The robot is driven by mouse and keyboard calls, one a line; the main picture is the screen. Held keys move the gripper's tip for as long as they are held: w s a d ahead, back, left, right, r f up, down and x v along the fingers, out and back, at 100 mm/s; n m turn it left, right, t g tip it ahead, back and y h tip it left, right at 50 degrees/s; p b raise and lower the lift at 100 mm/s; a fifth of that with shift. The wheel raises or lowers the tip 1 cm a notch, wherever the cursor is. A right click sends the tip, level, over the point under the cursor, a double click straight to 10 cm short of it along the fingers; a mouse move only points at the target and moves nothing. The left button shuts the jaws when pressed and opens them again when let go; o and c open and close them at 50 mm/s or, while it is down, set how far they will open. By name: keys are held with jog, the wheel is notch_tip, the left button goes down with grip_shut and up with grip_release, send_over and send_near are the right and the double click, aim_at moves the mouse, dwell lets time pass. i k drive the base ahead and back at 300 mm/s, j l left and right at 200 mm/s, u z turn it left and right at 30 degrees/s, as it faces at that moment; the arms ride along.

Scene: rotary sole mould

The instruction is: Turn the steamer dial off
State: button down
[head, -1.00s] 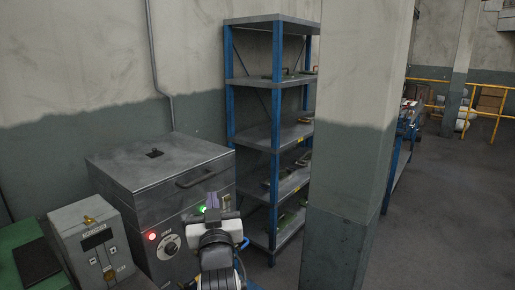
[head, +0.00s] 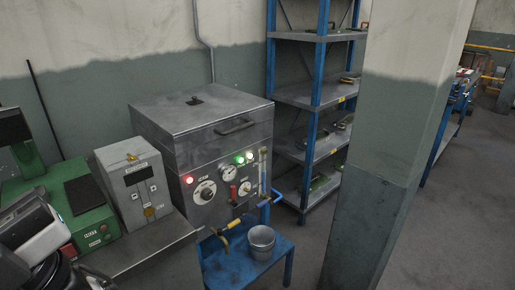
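The steamer (head: 200,125) is a grey metal box with a closed lid and a bar handle. Its front panel carries a round dark dial with a pale ring (head: 205,191), under a small label I cannot read surely. The dial's pointer setting is too small to tell. Part of my arm shows at the lower left, apart from the steamer. My gripper's fingers are not in view.
A pressure gauge (head: 229,173) and a red-handled valve (head: 233,191) share the panel. A brass tap (head: 226,236) juts out below. A metal bucket (head: 261,240) stands on a blue stand. A grey control box (head: 136,183) stands left; a pillar (head: 395,150) stands right.

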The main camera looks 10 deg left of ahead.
aim_at(207, 194)
jog(key=i+l, duration=0.85)
jog(key=j+u, duration=0.05)
